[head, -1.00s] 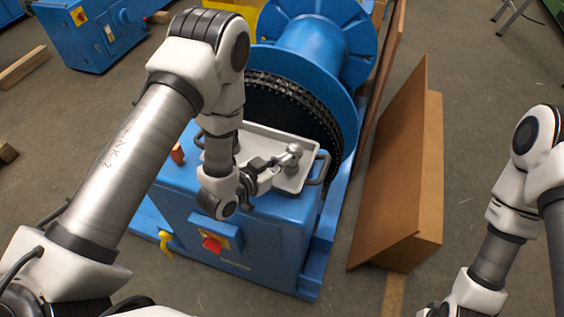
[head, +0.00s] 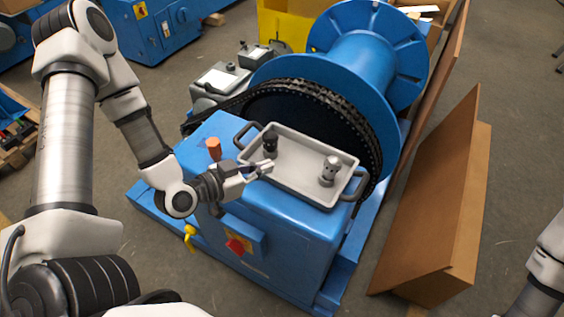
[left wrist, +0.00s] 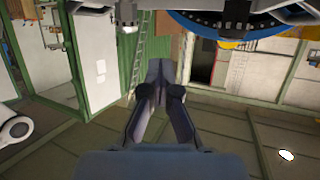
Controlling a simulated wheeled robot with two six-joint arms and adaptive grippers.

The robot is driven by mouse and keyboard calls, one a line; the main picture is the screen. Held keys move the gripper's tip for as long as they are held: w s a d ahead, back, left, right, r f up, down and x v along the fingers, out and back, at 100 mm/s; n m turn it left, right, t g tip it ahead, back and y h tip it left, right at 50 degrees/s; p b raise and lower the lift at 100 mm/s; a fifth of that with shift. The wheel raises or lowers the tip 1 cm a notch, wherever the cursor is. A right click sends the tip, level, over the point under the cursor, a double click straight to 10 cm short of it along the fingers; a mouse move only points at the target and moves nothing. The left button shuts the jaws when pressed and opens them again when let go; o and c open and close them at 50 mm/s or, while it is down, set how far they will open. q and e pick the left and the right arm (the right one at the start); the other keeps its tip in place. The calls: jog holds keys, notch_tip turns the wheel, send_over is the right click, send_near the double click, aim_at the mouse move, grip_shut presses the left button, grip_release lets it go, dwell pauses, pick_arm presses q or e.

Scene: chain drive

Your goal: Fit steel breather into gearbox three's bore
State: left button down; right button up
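The steel breather (head: 330,172) stands upright at the right end of the grey tray (head: 298,180), on top of the blue housing (head: 265,225). My left gripper (head: 270,166) is over the tray's near-left side, left of and apart from the steel breather. In the left wrist view its fingers (left wrist: 156,80) converge with nothing visible held between them. Grey gearboxes (head: 217,78) stand behind the housing at the left. I cannot tell which is gearbox three, and no bore shows clearly. My right gripper is out of view; only part of that arm shows at lower right.
A black fitting (head: 270,142) stands in the tray's left end. A copper-coloured fitting (head: 214,148) is on the housing, left of the tray. A large blue drum (head: 365,60) and its chain (head: 345,100) rise behind the tray. A brown panel (head: 440,200) stands at the right.

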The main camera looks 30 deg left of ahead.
pick_arm(q)
jog(key=shift+s+a, duration=0.7)
jog(key=shift+a, duration=0.25)
jog(key=c, duration=1.9)
grip_release()
jog(key=o, duration=1.5)
jog(key=shift+w, duration=0.1)
